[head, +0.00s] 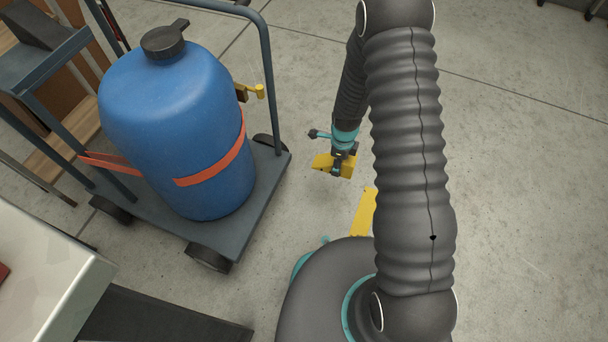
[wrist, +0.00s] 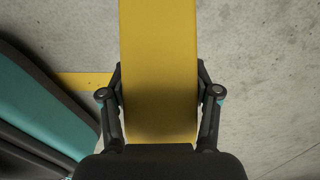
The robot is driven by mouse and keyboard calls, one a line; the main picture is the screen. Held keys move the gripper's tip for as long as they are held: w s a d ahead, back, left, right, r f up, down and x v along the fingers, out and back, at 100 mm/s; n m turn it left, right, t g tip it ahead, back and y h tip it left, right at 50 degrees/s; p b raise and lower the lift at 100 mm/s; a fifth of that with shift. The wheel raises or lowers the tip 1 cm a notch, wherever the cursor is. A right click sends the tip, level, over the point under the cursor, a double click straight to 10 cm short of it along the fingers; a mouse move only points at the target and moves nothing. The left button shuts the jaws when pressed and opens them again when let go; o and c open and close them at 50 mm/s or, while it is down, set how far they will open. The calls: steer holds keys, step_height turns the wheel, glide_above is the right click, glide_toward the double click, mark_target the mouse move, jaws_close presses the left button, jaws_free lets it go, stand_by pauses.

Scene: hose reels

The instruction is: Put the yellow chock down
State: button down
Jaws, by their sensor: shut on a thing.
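The yellow chock (head: 323,162) is held by my gripper (head: 340,168) in the head view, to the right of the blue tank's cart. In the wrist view the chock (wrist: 158,70) fills the middle, with the two dark fingers of my gripper (wrist: 160,108) on either side of it. My gripper is shut on the chock. The concrete floor shows around it; I cannot tell whether the chock touches the floor.
A blue tank (head: 180,120) with orange straps stands on a grey wheeled cart (head: 262,205) at the left. A yellow floor stripe (head: 363,212) lies near my base. The floor (head: 520,150) at the right is clear.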

steer(key=shift+s+d+f, duration=0.1)
steer(key=shift+s+f, duration=0.15)
steer(key=shift+f, duration=0.35)
steer(key=shift+a+f+m, duration=0.2)
steer(key=shift+f+m, duration=0.1)
steer(key=shift+f, duration=0.05)
steer(key=b, duration=0.1)
glide_above(308, 175)
step_height(308, 175, down, 7)
steer(key=shift+r, duration=0.2)
steer(key=shift+f+b, duration=0.5)
steer(key=shift+f, duration=1.45)
steer(key=shift+f, duration=0.2)
steer(key=shift+c, duration=1.2)
jaws_free()
steer(key=shift+r, duration=0.1)
